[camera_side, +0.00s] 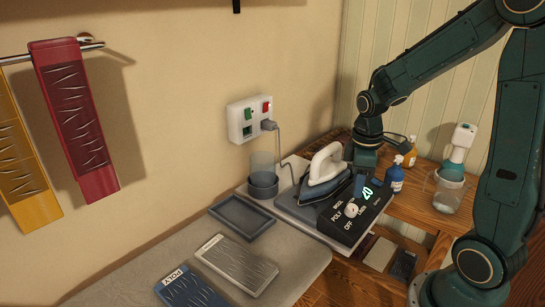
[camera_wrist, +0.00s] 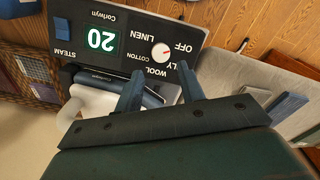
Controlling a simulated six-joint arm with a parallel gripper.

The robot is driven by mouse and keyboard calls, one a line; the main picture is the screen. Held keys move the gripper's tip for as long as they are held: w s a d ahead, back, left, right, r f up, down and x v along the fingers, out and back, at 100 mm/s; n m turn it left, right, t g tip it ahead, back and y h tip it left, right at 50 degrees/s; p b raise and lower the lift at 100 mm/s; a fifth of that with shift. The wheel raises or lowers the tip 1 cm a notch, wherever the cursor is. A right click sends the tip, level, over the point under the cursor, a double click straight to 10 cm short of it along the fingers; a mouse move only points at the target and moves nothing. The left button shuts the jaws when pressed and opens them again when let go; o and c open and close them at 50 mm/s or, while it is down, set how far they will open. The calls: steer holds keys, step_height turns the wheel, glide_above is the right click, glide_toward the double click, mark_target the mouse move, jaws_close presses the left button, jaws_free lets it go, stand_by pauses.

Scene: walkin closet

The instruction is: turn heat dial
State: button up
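The heat dial is a round white knob (camera_side: 352,209) on the dark sloped panel (camera_side: 342,222) of the ironing station; it also shows in the wrist view (camera_wrist: 160,53). A red mark on it is on the side of the word OFF. Words for fabrics surround it, and a green display (camera_wrist: 101,40) reads 20. My gripper (camera_side: 360,183) is above and behind the panel, next to the iron (camera_side: 325,168). In the wrist view its two fingers (camera_wrist: 161,88) are apart with nothing held between them, and the dial lies beyond the fingertips, apart from them.
The iron rests on the station beside my gripper. A blue bottle (camera_side: 396,178) and an orange bottle (camera_side: 411,152) stand behind. A glass jug (camera_side: 446,196) is at right. A clear cup (camera_side: 262,170), an empty tray (camera_side: 242,217) and fabric swatches (camera_side: 237,263) lie left. The wall holds an outlet (camera_side: 248,119).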

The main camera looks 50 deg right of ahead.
mark_target(353, 207)
steer(key=shift+d+f, duration=0.15)
steer(key=shift+f, duration=3.55)
steer(key=shift+c, duration=0.5)
steer(key=c, duration=0.6)
